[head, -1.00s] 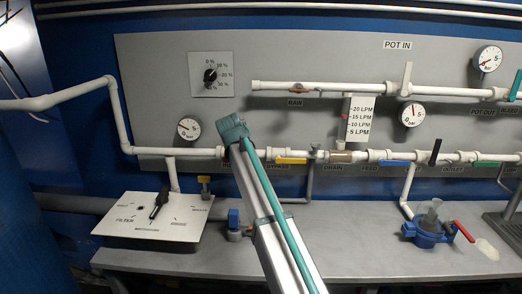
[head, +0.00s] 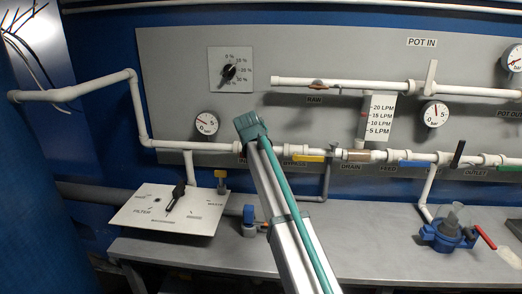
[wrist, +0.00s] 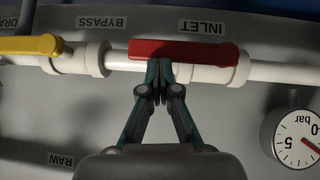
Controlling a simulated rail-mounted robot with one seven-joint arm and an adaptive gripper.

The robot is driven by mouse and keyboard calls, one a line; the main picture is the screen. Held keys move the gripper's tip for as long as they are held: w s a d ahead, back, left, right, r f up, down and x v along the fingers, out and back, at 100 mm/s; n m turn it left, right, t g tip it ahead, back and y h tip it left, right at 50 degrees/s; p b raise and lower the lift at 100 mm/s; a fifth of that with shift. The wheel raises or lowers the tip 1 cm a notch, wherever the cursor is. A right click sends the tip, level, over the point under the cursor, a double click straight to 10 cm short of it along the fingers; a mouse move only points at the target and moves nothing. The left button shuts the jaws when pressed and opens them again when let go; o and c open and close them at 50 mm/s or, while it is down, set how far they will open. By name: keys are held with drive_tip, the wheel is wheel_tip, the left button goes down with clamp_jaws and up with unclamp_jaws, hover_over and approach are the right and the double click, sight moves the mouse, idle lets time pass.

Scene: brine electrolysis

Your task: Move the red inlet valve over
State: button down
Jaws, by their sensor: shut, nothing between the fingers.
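The red inlet valve handle (wrist: 190,52) lies along the white pipe under the upside-down INLET label in the wrist view. Its thicker end is at the right and its narrow end at the left. My gripper (wrist: 159,66) is shut and empty. Its fingertips are at the lower edge of the handle, nearer the narrow end; I cannot tell whether they touch it. In the head view my arm hides the inlet valve, and the fingertips cannot be made out.
The yellow bypass handle (wrist: 28,44) is left of the red one in the wrist view. A pressure gauge (wrist: 293,137) is at lower right there. In the head view, a filter selector panel (head: 172,208) and a blue fitting with a red handle (head: 448,235) stand on the bench.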

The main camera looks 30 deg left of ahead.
drive_tip(key=shift+s+a+f, duration=0.2)
drive_tip(key=shift+a+f, duration=0.05)
drive_tip(key=shift+a, duration=0.25)
